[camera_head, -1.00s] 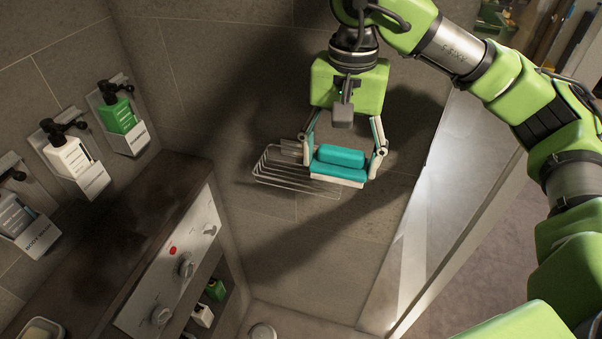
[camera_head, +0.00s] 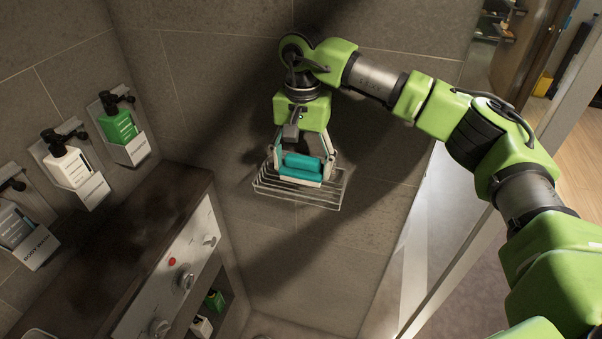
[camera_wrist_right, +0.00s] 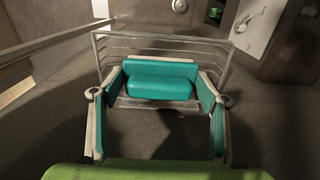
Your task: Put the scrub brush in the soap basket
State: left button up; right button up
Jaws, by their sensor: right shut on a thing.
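The scrub brush (camera_head: 302,162) is teal with a pale underside. My right gripper (camera_head: 301,174) is shut on it, one finger at each end, and points down. The soap basket (camera_head: 318,204) is a wire rack on the tiled wall. The brush lies over the basket's area in the head view. In the right wrist view the brush (camera_wrist_right: 160,82) sits between the fingers, with the basket's wires (camera_wrist_right: 217,46) behind and beside it. Whether the brush touches the basket floor cannot be told. My left gripper is not in view.
Several dispensers, one a green bottle (camera_head: 120,128) and one a white bottle (camera_head: 68,165), hang on the left wall. A dark ledge (camera_head: 150,215) with a control panel (camera_head: 178,272) lies below them. A glass panel (camera_head: 410,250) stands to the right. The wall around the basket is clear.

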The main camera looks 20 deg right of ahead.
aim_at(301, 176)
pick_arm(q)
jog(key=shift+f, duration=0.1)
pick_arm(e)
jog(key=shift+w+f, duration=0.2)
jog(key=shift+f, duration=0.05)
pick_arm(q)
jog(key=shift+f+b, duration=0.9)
jog(key=shift+b, duration=0.05)
pick_arm(e)
notch_tip(301, 176, down, 3)
jog(key=shift+w+a+f, duration=0.1)
jog(key=shift+f, duration=0.1)
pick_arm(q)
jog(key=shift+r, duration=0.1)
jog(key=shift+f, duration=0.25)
pick_arm(e)
jog(key=shift+f, duration=0.2)
jog(key=o, duration=1)
